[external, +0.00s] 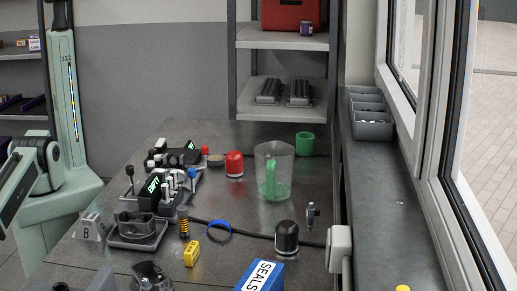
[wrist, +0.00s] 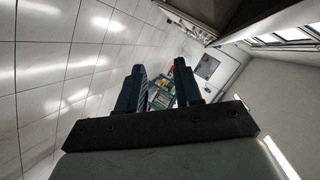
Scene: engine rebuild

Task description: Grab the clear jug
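The clear jug (external: 273,172) stands upright on the grey workbench (external: 225,200), right of the middle in the external view. It is see-through, with a green handle and a greenish base. My gripper is outside the external view; only part of my arm shows at the left edge, well away from the jug. In the wrist view my gripper (wrist: 168,88) has its two dark fingers apart with nothing between them. The wrist camera looks at the room, and the jug is not in that view.
A red-capped jar (external: 234,164) stands left of the jug and a green cup (external: 305,144) behind it. A dark dome-topped jar (external: 287,237), a yellow block (external: 192,253) and a blue SEALS box (external: 260,275) lie nearer. A window sill (external: 385,200) borders the right side.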

